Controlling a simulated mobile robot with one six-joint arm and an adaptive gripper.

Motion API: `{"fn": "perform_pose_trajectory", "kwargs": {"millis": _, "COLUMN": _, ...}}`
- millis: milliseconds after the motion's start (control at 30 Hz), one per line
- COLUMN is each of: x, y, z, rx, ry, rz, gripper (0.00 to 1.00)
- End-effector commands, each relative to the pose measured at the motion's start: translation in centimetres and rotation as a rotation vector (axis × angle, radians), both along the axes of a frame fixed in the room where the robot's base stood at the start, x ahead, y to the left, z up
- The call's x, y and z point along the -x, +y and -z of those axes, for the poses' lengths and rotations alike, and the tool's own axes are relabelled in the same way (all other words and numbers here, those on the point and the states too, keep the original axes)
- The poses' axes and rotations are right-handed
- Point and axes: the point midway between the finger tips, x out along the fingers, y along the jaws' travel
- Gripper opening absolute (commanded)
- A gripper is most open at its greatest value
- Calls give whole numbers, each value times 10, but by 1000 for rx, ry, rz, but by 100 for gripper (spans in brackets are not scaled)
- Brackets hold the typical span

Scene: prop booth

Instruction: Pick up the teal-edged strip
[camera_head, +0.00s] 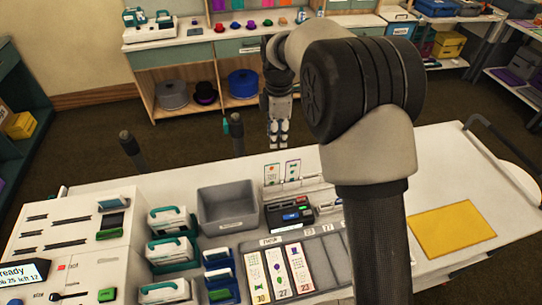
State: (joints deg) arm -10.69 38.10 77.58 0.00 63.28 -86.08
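My arm hides part of the tray's right side. My gripper (278,138) hangs pointing down beyond the counter's far edge, apart from the strips. Its fingers look close together, but whether they are open or shut is unclear.
Teal-based devices (167,252) and blue ones (219,275) stand left of the tray. A grey bin (228,208) and a black device (290,214) stand behind it. A yellow mat (452,228) lies right, with bare counter around it. Shelves line the back.

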Motion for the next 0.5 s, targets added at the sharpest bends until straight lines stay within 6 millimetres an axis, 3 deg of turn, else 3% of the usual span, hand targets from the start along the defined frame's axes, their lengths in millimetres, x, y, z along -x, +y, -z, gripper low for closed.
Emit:
{"fn": "perform_pose_trajectory", "kwargs": {"millis": 267, "x": -9, "y": 8, "z": 33, "rx": 5, "ry": 21, "rz": -86, "gripper": 27}}
{"fn": "perform_pose_trajectory", "kwargs": {"millis": 500, "x": -9, "y": 8, "z": 86, "rx": 5, "ry": 21, "rz": -84, "gripper": 27}}
